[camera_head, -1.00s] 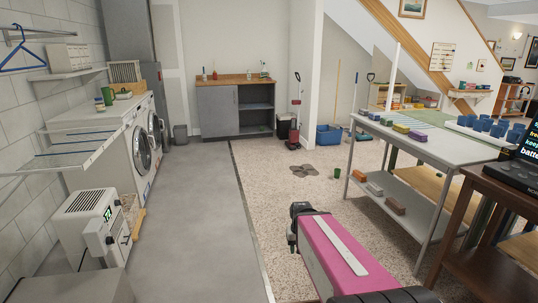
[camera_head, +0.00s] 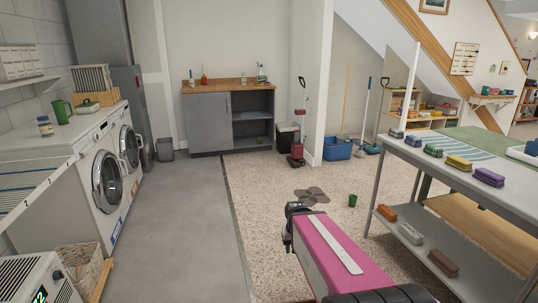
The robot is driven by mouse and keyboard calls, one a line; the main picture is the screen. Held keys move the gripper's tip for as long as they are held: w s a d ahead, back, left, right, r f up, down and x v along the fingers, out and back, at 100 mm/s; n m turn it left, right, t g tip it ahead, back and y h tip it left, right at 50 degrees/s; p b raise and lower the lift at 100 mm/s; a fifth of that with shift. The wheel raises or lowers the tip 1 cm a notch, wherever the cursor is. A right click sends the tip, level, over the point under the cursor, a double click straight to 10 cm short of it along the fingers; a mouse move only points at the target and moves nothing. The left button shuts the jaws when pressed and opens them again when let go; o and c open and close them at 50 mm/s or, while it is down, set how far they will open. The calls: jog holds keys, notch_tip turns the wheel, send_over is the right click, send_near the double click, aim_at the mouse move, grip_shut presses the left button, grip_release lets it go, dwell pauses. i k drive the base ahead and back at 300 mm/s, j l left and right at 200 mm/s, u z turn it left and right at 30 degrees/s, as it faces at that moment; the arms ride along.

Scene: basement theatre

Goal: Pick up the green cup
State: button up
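A small green cup (camera_head: 352,200) stands on the speckled carpet, left of the long table's legs. A larger green mug-like vessel (camera_head: 61,111) stands on top of the washing machines at the left. My arm, pink with a white stripe, reaches forward from the lower right. My gripper (camera_head: 290,228) is at its dark far end, over the floor, left of and nearer than the small green cup and apart from it. Its fingers are too small and turned away to tell open from shut. Nothing is seen held in it.
The long table (camera_head: 408,152) with coloured blocks stands at the right, with a lower shelf. Washing machines (camera_head: 107,178) and a wicker basket (camera_head: 82,266) line the left. A dark flat object (camera_head: 311,195) lies on the carpet. The grey floor (camera_head: 185,220) between is clear.

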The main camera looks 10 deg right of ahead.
aim_at(352, 197)
jog(key=i+j, duration=0.1)
jog(key=i, duration=1.65)
jog(key=i+z, duration=0.4)
jog(key=i+j+z, duration=0.65)
jog(key=i+z, duration=0.15)
jog(key=i, duration=0.15)
jog(key=i+j+z, duration=0.4)
jog(key=k+j, duration=0.05)
